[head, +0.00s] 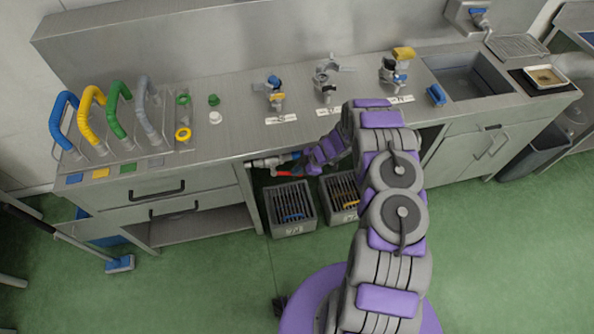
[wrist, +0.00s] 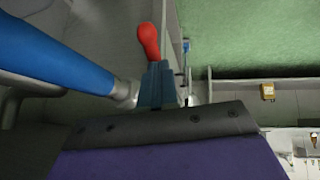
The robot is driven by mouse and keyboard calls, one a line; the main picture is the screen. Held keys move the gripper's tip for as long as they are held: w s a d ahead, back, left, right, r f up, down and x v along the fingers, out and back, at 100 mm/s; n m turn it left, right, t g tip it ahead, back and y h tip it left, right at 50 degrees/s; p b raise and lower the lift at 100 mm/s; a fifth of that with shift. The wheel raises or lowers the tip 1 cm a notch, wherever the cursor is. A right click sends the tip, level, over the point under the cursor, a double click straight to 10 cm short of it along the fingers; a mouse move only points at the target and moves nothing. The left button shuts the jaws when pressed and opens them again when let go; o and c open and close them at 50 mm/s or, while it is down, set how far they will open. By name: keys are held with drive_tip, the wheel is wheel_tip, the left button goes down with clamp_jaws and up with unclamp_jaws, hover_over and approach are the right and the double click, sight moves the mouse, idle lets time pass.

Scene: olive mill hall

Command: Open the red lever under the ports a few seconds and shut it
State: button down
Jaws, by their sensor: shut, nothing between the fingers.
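The red lever (head: 285,173) sits on a pipe valve under the counter's front edge, below the ports. In the wrist view the red lever (wrist: 149,40) shows as a rounded red handle, just beyond the teal tips of my gripper (wrist: 157,85). My gripper (head: 299,164) is shut and empty, close beside the lever; I cannot tell whether they touch. A blue pipe (wrist: 50,50) runs in from the left to a metal fitting by the tips. The ports with labels, a left one (head: 275,91), a middle one (head: 327,77) and a right one (head: 390,70), stand on the counter.
Two grey grated bins (head: 291,226) stand on the floor under the lever. The counter edge (head: 225,161) is close above my gripper. Coloured hoses (head: 92,98) stand at the counter's left, a sink (head: 470,80) at its right. The green floor (head: 210,285) at front left is mostly clear.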

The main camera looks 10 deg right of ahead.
drive_tip(key=a+f+y+b, duration=0.3)
drive_tip(key=a+f+b, duration=0.1)
drive_tip(key=f+b, duration=0.4)
drive_tip(key=shift+a+f+b, duration=0.35)
drive_tip(key=shift+b, duration=0.15)
drive_tip(key=shift+a, duration=0.1)
idle(0.7)
drive_tip(key=shift+s, duration=0.1)
